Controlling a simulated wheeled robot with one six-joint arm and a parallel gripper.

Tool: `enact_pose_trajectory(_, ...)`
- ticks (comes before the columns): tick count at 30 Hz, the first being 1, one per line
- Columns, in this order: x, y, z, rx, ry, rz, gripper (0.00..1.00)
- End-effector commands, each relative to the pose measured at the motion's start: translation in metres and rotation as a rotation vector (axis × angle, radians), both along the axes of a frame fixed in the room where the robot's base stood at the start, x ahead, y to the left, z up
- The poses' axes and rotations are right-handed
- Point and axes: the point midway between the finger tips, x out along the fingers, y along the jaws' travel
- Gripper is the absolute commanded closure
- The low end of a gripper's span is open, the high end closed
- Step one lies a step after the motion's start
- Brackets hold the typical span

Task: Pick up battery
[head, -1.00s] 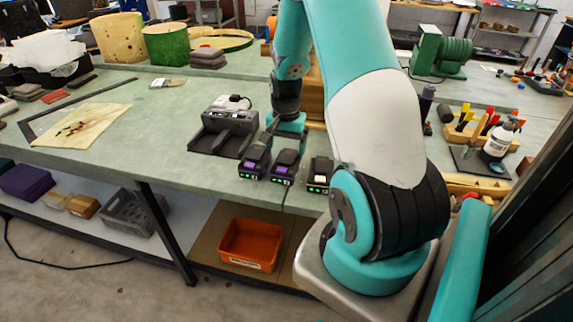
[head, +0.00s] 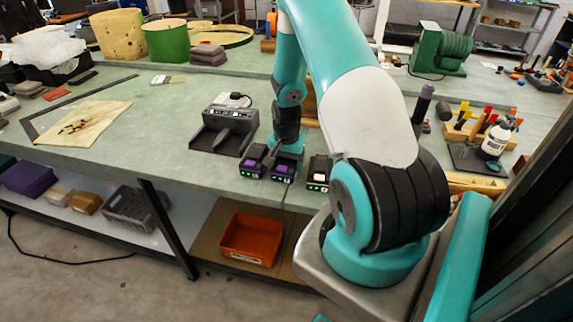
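Three dark battery packs with green lights stand in a row at the front edge of the bench: a left battery (head: 253,162), a middle battery (head: 284,168) and a right battery (head: 318,174). The left and middle ones show purple on top, the right one white. The end of my arm, with my gripper (head: 287,147), points down right behind the middle battery. Its fingers cannot be made out, and I cannot tell whether it touches the battery. A dark charger (head: 224,128) stands behind and left of the batteries.
The green bench top (head: 160,150) is clear left of the charger, up to a stained cloth (head: 84,122). An orange bin (head: 251,239) sits on the shelf below. A tool block (head: 470,128) and a white bottle (head: 495,142) stand at the right.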

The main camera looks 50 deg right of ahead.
Motion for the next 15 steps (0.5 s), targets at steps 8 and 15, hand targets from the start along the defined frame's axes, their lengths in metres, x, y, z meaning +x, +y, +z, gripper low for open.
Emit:
enact_pose_trajectory(8, 0.0004, 0.0000, 0.0007, -0.001, -0.001, 0.000, 0.64)
enact_pose_trajectory(15, 0.0008, -0.0004, 0.0062, -0.001, -0.003, 0.000, 0.64)
